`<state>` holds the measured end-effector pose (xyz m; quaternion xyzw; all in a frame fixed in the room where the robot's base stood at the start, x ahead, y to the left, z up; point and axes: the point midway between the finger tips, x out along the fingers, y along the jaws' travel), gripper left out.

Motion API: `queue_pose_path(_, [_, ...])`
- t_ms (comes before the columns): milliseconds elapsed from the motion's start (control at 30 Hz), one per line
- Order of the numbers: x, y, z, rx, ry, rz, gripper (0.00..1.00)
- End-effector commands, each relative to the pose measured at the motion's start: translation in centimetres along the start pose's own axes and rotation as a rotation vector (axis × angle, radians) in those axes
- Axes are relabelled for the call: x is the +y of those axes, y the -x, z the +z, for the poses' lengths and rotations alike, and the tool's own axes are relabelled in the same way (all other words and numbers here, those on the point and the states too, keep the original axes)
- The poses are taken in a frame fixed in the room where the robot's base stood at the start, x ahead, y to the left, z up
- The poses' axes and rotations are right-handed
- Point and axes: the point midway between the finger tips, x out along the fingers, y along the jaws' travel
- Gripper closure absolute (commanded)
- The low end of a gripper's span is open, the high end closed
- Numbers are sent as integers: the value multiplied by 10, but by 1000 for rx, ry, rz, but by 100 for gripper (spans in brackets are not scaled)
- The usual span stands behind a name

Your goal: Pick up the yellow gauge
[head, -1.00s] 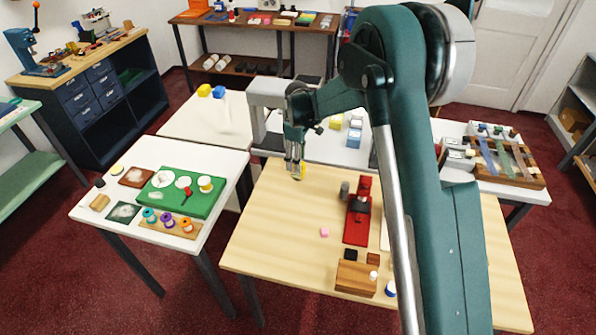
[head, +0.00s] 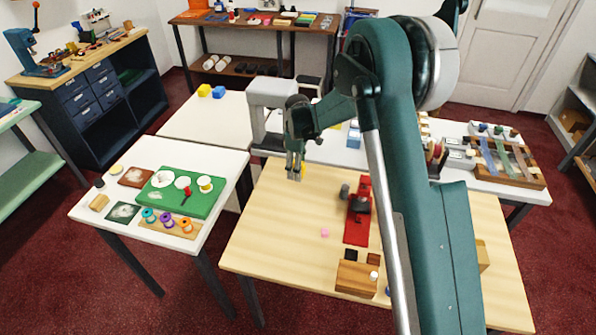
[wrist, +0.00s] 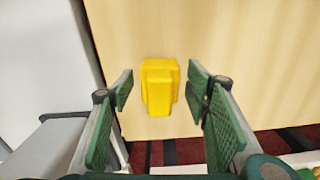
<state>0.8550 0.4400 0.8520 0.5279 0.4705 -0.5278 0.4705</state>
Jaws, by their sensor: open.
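The yellow gauge (wrist: 160,85) is a small stepped yellow block on the pale wooden table, seen from above in the wrist view. My gripper (wrist: 162,97) is open, with one green-padded finger to the left of the gauge and one to the right. Gaps show between the gauge and both fingers, so it is not held. In the head view my gripper (head: 295,172) points down over the table's back left part. Only a sliver of the yellow gauge (head: 303,170) shows there, mostly hidden behind the fingers.
On the wooden table (head: 270,230) are a red stand (head: 357,228), a pink block (head: 325,233) and a wooden block (head: 356,278). A white table (head: 215,215) with a green board (head: 205,205) stands to the left. The wood around the gauge looks clear.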

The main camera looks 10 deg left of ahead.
Motion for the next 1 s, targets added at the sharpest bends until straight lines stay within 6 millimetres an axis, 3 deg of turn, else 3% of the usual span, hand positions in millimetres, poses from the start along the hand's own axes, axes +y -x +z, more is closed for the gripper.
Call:
queue_pose_path(67, [0, 0, 0, 0, 0, 0, 54])
queue_pose_path(300, [0, 0, 0, 0, 0, 0, 84])
queue_pose_path(667, [0, 3, 0, 0, 0, 0, 84])
queue_pose_path(1000, [0, 35, 0, 0, 0, 0, 84])
